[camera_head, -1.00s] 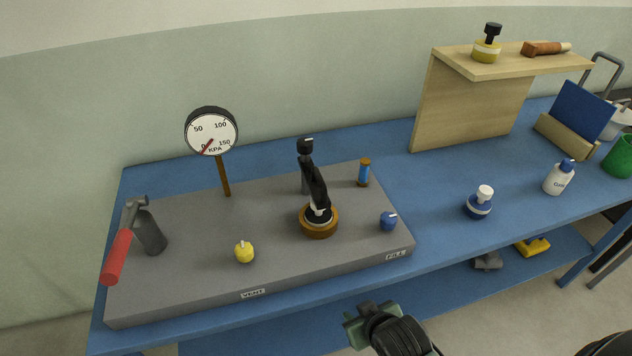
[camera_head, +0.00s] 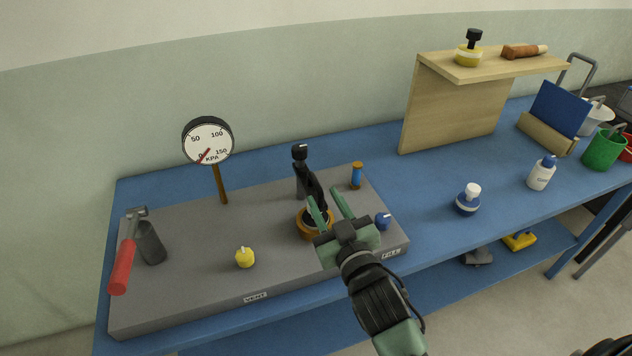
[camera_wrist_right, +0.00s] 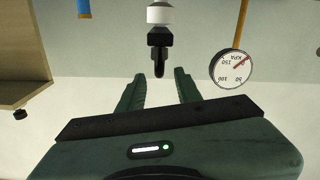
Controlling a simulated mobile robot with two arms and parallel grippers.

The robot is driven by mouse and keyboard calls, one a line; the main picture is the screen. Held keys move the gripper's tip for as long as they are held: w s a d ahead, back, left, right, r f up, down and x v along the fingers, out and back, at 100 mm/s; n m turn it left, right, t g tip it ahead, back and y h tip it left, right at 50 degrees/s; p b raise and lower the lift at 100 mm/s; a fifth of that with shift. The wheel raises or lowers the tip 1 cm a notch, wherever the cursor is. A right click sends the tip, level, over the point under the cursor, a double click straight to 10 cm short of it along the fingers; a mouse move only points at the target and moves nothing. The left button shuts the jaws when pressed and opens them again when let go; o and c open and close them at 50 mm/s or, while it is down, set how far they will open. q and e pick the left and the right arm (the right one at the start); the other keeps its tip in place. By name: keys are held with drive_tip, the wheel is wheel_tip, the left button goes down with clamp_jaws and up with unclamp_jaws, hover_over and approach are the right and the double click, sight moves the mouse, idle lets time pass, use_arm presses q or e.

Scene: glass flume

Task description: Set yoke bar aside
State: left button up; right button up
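The black yoke bar (camera_head: 311,186) runs from a dark post (camera_head: 300,172) with a black cap toward the round brown-rimmed port (camera_head: 306,228) on the grey block. My right gripper (camera_head: 330,204) is open, its green fingers spread just in front of the bar's near end and above the port, partly hiding both. In the right wrist view a black part, seemingly the bar (camera_wrist_right: 159,42), lies ahead of the gap between the open fingers (camera_wrist_right: 158,90), with nothing between them. I cannot tell whether the fingers touch the bar. My left gripper is not in view.
A pressure gauge (camera_head: 208,141) stands on the block (camera_head: 200,235). A red-handled tool (camera_head: 124,262), a yellow knob (camera_head: 245,258) and a blue knob (camera_head: 383,221) are nearby.

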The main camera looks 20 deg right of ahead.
sight(309, 177)
drive_tip(key=w+p, duration=0.1)
drive_tip(key=w, duration=0.5)
clamp_jaws()
idle(1.3)
